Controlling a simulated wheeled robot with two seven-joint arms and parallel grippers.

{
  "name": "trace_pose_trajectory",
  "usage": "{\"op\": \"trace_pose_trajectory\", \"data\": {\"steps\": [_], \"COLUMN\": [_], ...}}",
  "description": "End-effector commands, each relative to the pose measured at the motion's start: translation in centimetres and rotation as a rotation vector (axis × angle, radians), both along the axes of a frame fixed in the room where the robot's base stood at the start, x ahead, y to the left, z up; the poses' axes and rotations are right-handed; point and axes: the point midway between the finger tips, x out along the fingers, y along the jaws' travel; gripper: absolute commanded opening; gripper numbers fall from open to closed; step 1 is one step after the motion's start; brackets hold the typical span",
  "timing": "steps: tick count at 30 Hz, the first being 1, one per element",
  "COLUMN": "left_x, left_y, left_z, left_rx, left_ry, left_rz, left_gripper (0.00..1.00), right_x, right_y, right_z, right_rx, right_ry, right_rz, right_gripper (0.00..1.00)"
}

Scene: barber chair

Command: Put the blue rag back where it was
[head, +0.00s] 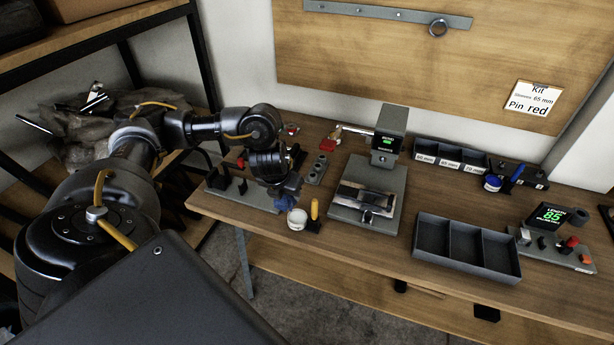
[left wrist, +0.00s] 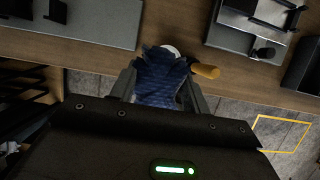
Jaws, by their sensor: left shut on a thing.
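The blue rag (left wrist: 160,78) is crumpled between the two fingers of my left gripper (left wrist: 158,90) in the left wrist view. In the head view, my left gripper (head: 284,192) is shut on the rag (head: 287,186) near the front edge of the workbench. I cannot tell whether the rag touches the bench or the jar. My right gripper does not show.
A grey press-like device (head: 370,190) stands right of the rag. An empty three-part tray (head: 425,240) and a length display (head: 552,217) are farther right. A grey plate with black uprights (head: 228,195) lies left of the gripper. A board with a kit note (head: 533,98) stands behind.

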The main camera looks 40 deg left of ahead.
Motion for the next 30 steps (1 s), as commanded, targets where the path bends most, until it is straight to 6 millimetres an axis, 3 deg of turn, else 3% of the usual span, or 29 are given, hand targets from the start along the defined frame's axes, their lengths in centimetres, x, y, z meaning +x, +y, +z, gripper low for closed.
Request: {"op": "trace_pose_trajectory", "data": {"steps": [5,8,15,21,30], "left_x": [0.5,2.0,7.9,11.3,13.1], "left_y": [0.1,0.5,2.0,2.9,3.5], "left_z": [-0.4,-1.5,-4.3,-8.0,-9.4], "left_rx": [-0.001,-0.003,-0.006,-0.007,-0.001], "left_ry": [0.001,0.003,0.003,0.003,0.001], "left_rz": [0.007,0.010,0.011,0.008,0.003], "left_gripper": [0.25,0.25,0.25,0.25,0.25], "right_x": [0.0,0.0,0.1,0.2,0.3], "right_y": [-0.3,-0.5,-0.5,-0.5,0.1], "right_z": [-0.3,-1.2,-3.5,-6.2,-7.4], "right_rx": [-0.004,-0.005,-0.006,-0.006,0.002], "right_ry": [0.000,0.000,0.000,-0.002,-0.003], "right_rz": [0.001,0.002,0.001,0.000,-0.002], "right_gripper": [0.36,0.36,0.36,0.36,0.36]}}
